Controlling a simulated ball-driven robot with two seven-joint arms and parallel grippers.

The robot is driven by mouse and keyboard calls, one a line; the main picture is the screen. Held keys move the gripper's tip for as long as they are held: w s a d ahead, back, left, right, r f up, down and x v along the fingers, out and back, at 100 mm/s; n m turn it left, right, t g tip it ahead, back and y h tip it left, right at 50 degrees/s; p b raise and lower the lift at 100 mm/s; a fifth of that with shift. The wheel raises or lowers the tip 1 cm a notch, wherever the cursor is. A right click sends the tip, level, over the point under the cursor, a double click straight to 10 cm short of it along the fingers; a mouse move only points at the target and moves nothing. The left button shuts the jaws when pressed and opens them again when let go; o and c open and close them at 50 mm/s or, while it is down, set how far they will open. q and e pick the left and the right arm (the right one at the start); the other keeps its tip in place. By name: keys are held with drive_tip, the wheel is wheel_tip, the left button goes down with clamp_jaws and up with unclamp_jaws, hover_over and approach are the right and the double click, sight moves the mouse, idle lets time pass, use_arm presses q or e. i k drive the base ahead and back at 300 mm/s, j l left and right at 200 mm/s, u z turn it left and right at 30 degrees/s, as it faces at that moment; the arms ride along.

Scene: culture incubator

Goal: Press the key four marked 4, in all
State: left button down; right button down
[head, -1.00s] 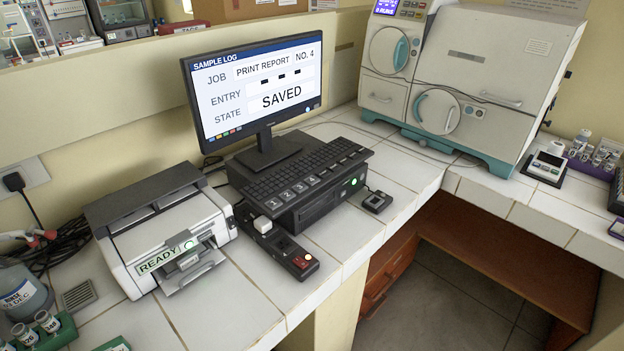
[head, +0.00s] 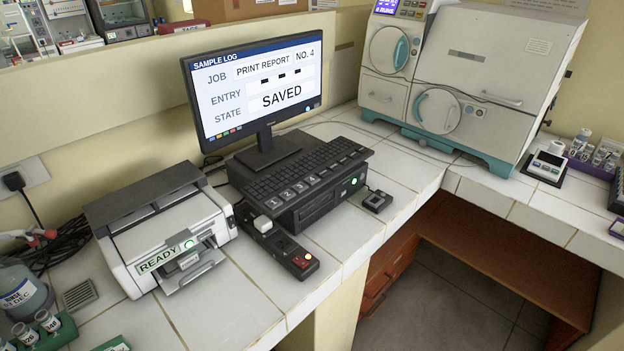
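The black keyboard (head: 318,166) lies on top of a black computer box (head: 330,202) on the white tiled counter. A row of larger light-marked keys runs along its front edge. The key marked 4 (head: 313,180) is at the right of that row, beside the key marked 3 (head: 300,187); no finger touches it. The monitor (head: 258,85) behind reads SAMPLE LOG, JOB PRINT REPORT NO. 4, three dark dashes at ENTRY, and STATE SAVED. Neither of my grippers shows in the head view.
A printer (head: 165,235) labelled READY stands left of the keyboard. A small box with a red button (head: 302,261) lies in front, and a small black device (head: 376,201) to the right. A large white incubator-like machine (head: 470,75) stands behind right. Vials stand at lower left.

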sight(311, 179)
drive_tip(key=i+l, duration=0.15)
drive_tip(key=l, duration=0.15)
drive_tip(key=i+l+u, duration=0.1)
drive_tip(key=l, duration=0.25)
drive_tip(key=i+l, duration=0.25)
drive_tip(key=i+l+u, duration=0.1)
drive_tip(key=l, duration=0.3)
